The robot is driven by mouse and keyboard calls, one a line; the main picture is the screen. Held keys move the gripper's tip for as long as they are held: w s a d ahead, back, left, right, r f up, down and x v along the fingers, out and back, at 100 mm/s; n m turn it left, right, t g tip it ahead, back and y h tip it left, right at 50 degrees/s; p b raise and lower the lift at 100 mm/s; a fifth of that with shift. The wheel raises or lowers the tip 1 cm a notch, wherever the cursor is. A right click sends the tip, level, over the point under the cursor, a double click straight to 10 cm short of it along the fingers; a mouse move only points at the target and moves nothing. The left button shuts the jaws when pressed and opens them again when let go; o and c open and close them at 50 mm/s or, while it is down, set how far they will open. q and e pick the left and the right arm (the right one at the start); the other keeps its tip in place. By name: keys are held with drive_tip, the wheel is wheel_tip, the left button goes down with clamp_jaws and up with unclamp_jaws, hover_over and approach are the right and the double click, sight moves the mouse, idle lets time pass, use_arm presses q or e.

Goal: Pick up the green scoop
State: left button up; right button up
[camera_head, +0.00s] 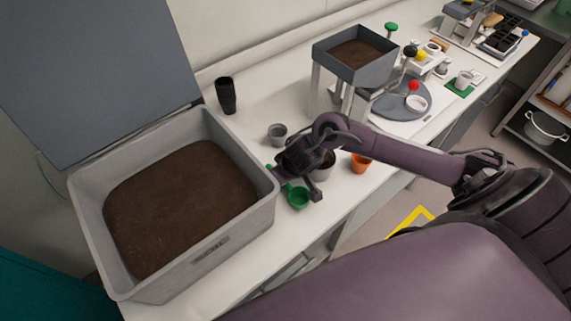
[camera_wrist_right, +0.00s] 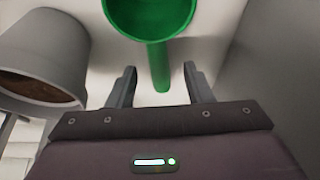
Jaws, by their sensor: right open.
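The green scoop (camera_head: 298,198) lies on the white bench beside the big soil bin, partly hidden by my right gripper (camera_head: 296,182) in the head view. In the right wrist view, its round bowl (camera_wrist_right: 150,18) is at the top edge. Its handle (camera_wrist_right: 160,68) points down between the two fingers of my right gripper (camera_wrist_right: 161,86). The fingers are open, with a gap on each side of the handle. My left gripper is in neither view.
The grey soil bin (camera_head: 250,160) stands close on the left. A grey pot with soil (camera_wrist_right: 40,45) is near the fingers. An orange pot (camera_head: 361,163), a small grey pot (camera_head: 277,133) and black stacked pots (camera_head: 226,95) stand around. A sieve stand (camera_head: 355,65) is behind.

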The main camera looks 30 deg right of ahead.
drive_tip(key=shift+x, duration=0.8)
drive_tip(key=shift+w+f, duration=0.25)
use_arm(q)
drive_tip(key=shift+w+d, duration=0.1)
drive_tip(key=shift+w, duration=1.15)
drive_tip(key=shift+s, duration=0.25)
use_arm(e)
drive_tip(key=shift+f, duration=0.15)
drive_tip(key=shift+c, duration=0.3)
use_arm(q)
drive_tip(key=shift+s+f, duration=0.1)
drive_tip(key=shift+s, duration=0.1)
use_arm(e)
clamp_jaws()
